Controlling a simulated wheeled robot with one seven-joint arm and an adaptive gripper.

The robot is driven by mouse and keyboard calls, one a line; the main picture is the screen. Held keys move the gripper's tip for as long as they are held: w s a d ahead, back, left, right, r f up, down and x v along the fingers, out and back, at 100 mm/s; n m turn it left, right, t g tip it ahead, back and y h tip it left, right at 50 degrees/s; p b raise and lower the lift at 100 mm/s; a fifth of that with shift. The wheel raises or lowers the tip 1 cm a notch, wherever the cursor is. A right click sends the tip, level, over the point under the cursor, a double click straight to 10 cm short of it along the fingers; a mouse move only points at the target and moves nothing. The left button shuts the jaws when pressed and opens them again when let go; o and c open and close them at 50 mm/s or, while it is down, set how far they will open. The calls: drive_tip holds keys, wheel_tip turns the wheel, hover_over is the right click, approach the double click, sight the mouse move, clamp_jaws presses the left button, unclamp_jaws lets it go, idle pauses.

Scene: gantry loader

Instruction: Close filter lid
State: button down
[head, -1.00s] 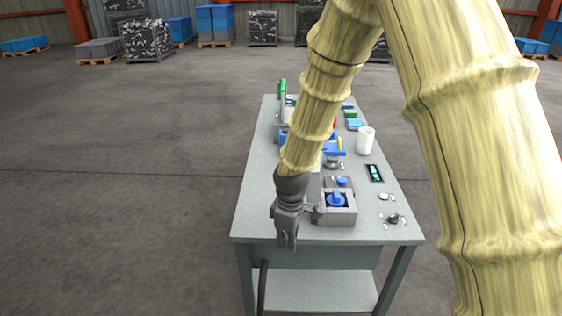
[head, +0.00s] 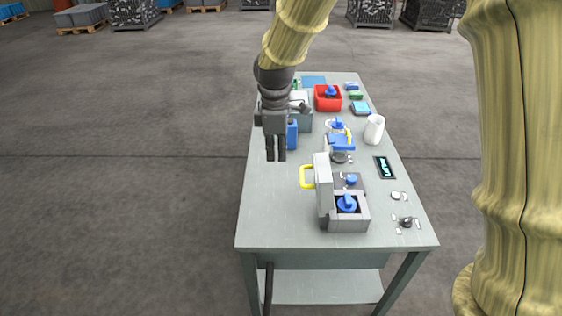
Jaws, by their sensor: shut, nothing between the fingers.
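The filter housing is a grey box (head: 359,222) near the front right of the bench, with a blue knobbed part (head: 347,204) showing inside its open top. The grey lid (head: 323,190) stands about upright at the box's left side, so the box is uncovered. A yellow handle (head: 308,176) sticks out from the lid's left face. My gripper (head: 276,158) points down, shut and empty, above the left part of the bench. It appears left of and beyond the lid, apart from the handle.
Behind the box stand a blue-topped device (head: 341,142), a white cup (head: 374,130), a red bin (head: 327,103) and a blue block (head: 292,135). A dark display (head: 385,167) and small knobs (head: 406,222) lie to the right. The bench's front left is clear.

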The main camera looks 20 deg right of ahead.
drive_tip(key=d+f+p, duration=0.2)
drive_tip(key=d+f, duration=0.1)
drive_tip(key=f, duration=0.5)
drive_tip(key=shift+s+d+f+p, duration=0.25)
drive_tip(key=shift+s+p, duration=0.1)
drive_tip(key=shift+s, duration=0.1)
drive_tip(key=shift+s, duration=0.1)
drive_tip(key=shift+r, duration=0.2)
